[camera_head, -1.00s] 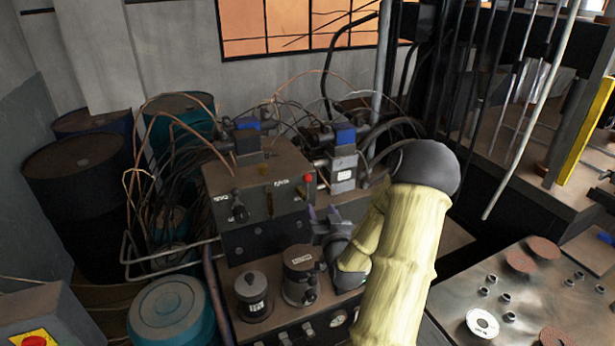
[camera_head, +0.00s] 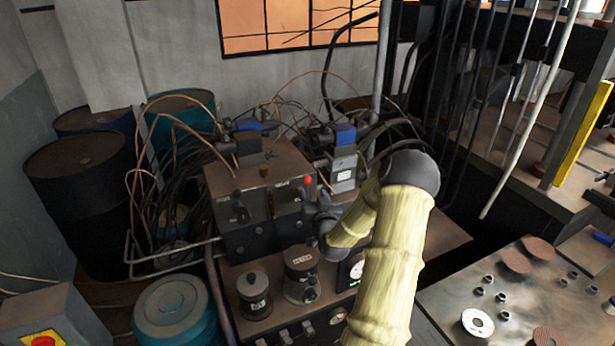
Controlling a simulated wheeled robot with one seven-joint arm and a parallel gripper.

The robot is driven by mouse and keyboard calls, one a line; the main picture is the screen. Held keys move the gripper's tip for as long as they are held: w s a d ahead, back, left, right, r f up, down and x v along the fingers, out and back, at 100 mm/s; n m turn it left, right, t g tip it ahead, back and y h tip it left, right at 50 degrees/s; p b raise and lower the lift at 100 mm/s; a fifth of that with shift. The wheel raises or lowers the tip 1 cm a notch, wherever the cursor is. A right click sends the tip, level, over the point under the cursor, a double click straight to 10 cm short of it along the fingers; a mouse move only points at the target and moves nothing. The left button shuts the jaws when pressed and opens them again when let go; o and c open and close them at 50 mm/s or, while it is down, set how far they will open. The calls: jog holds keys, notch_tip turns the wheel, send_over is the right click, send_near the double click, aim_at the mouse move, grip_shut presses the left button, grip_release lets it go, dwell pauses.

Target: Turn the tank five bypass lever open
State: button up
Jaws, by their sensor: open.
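A dark valve box (camera_head: 262,175) stands on the bench in the middle, with small levers and labels on its front. A black lever (camera_head: 240,208) is at its left, a thin lever (camera_head: 270,202) in the middle, and a red-knobbed lever (camera_head: 307,181) at the right edge. The labels are too small to read, so I cannot tell which one is the tank five bypass lever. My gripper (camera_head: 317,202) is open at the box's right front, just below the red knob. I cannot tell whether it touches anything. My arm hides part of the bench behind it.
Two round canisters, a black one (camera_head: 254,297) and a grey one (camera_head: 301,275), stand in front of the box below my gripper. Hoses and blue-topped valves (camera_head: 344,160) are behind. Drums (camera_head: 80,185) stand left. A metal table (camera_head: 455,295) with discs is at right.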

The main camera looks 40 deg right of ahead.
aim_at(309, 182)
jog(key=p+x, duration=0.2)
jog(key=x, duration=0.6)
jog(key=shift+s+p, duration=0.1)
jog(key=shift+p, duration=0.3)
jog(key=shift+w+d+f, duration=0.1)
jog(key=shift+w, duration=0.3)
jog(key=shift+c, duration=0.5)
grip_shut()
